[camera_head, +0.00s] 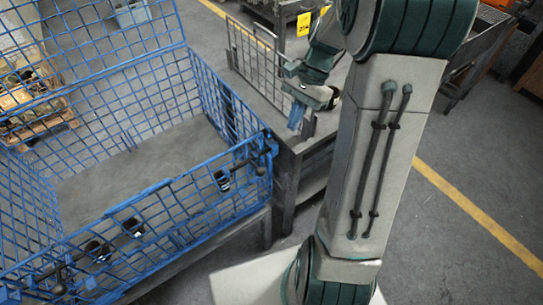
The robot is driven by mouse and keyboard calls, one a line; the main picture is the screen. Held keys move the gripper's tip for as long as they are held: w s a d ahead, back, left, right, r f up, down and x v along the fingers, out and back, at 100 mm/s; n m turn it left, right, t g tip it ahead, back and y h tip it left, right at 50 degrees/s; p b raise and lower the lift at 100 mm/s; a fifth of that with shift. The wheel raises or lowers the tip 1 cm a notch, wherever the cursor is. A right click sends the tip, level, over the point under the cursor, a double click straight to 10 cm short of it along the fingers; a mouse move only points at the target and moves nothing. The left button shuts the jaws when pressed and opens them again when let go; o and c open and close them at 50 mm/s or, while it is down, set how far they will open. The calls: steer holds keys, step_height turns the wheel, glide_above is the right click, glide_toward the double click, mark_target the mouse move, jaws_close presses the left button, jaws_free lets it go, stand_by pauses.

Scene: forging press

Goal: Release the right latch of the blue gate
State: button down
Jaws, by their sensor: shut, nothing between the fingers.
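The blue gate (165,211) is the mesh front panel of a blue wire container. It stands upright at the near side. Its right latch (268,150) is at the gate's upper right corner, with a dark rod and knob (260,171) beside it. I cannot tell exactly how the latch sits. My gripper (296,120) is up and to the right of the latch, pointing down, apart from it. Its fingers look blue and are shut, with nothing visible between them. No part of the latch is touched.
The blue container (108,112) is open at the top, with a bare grey floor visible. A grey table (262,97) with a grey wire rack (255,58) stands behind my gripper. A pallet with round metal parts (28,100) is at the far left.

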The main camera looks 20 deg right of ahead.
steer(key=s+a+f+p, duration=0.2)
steer(key=s+a+f, duration=0.2)
steer(key=a+f, duration=0.3)
steer(key=shift+a+f, duration=0.15)
steer(key=shift+f, duration=0.45)
